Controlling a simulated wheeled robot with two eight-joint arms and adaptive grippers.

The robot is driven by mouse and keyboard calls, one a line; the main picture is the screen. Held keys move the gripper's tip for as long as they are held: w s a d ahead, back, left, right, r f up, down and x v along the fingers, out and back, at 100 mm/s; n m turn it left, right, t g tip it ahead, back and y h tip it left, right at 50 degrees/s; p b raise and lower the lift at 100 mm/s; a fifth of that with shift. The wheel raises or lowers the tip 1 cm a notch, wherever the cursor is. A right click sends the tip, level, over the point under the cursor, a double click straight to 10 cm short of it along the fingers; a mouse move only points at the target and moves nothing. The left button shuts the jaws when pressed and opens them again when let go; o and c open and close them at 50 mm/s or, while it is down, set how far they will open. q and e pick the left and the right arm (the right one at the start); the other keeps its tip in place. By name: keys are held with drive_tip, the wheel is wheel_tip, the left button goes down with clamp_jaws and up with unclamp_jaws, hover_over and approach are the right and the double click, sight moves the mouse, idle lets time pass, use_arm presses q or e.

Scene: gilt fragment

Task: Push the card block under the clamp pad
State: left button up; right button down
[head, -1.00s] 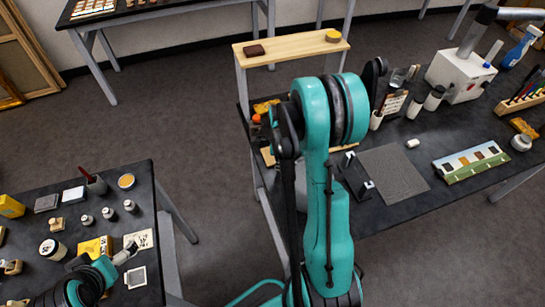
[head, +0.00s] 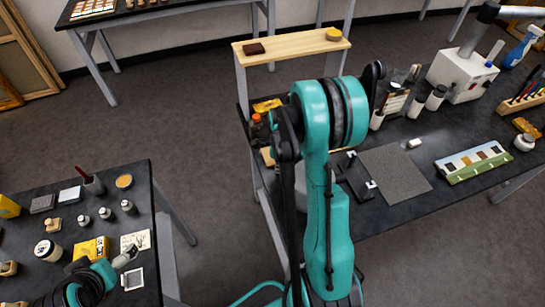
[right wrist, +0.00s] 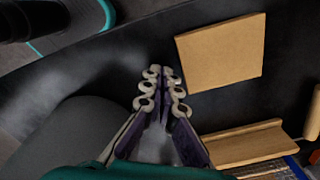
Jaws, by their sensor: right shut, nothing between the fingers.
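A flat tan square block (right wrist: 222,53), which looks like the card block, lies on the dark table in the right wrist view. My right gripper (right wrist: 161,88) is shut and empty. Its pale fingertips are close together just left of the block, with no clear contact. In the head view my right arm hides this gripper and most of the block. I cannot make out the clamp pad for certain. My left gripper (head: 125,255) is small at the lower left, over the left table; its jaw opening is unclear.
A wooden ledge-shaped piece (right wrist: 243,147) lies near the block. In the head view a black stand-like object (head: 358,176) and a grey mat (head: 395,173) are right of my arm. Bottles (head: 417,106) and a white box (head: 461,75) stand farther back.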

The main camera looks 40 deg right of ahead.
sight(267, 146)
drive_tip(key=shift+f, duration=0.25)
drive_tip(key=shift+w+r, duration=0.15)
drive_tip(key=shift+w, duration=0.05)
drive_tip(key=shift+w+d, duration=0.15)
drive_tip(key=shift+w, duration=0.15)
drive_tip(key=shift+w+d+b, duration=0.25)
drive_tip(key=shift+w+d, duration=0.3)
drive_tip(key=shift+w, duration=1.4)
drive_tip(key=shift+w+d+b, duration=0.2)
drive_tip(key=shift+w+d, duration=0.35)
drive_tip(key=shift+w, duration=1.35)
drive_tip(key=shift+w+d+b, duration=0.25)
drive_tip(key=shift+w+d, duration=0.3)
drive_tip(key=shift+w, duration=1.4)
drive_tip(key=shift+s+a, duration=0.15)
drive_tip(key=shift+s, duration=0.3)
wheel_tip(267, 146, up, 9)
drive_tip(key=p, duration=0.5)
